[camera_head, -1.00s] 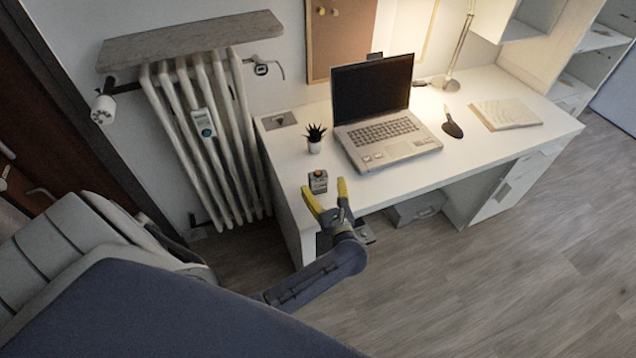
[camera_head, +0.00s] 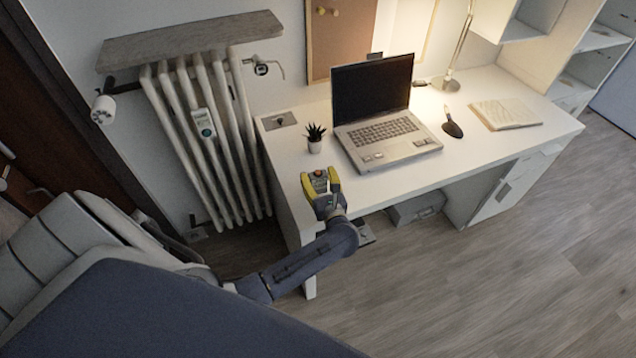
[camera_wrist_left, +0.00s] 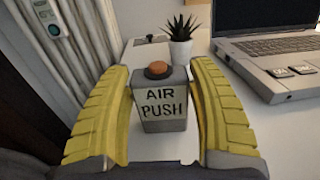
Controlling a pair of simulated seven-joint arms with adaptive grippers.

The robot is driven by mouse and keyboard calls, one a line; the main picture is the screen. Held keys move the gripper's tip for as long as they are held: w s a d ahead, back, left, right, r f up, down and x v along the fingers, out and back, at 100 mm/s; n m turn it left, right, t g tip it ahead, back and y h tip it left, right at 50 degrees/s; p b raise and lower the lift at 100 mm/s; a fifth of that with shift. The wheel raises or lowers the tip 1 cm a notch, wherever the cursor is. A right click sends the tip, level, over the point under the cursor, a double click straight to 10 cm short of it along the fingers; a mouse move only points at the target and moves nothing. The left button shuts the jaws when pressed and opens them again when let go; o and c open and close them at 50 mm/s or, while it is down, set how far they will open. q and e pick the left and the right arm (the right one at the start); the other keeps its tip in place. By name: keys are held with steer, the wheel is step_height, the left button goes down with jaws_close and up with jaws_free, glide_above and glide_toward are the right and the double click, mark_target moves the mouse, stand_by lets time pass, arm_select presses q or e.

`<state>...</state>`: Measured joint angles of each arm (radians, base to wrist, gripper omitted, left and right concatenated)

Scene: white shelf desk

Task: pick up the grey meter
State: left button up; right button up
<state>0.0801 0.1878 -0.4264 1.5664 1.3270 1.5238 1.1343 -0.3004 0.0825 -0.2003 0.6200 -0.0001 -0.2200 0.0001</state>
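The grey meter (camera_head: 319,175) is a small upright box with an orange button on top, standing on the desk near its front left corner. In the left wrist view the meter (camera_wrist_left: 163,106) shows the words AIR PUSH on its near face. My left gripper (camera_head: 320,180) has its yellow fingers on either side of the box. In the left wrist view the fingers are apart, with the left one very close to the box and a narrow gap at the right one. The right gripper is in neither view.
A potted plant (camera_head: 314,146) stands just behind the meter. A radiator (camera_head: 190,110) stands left of the white desk (camera_head: 470,155). The desk's front strip is clear.

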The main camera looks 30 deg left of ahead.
arm_select(q)
steer(key=c, duration=0.8)
steer(key=shift+r, duration=0.1)
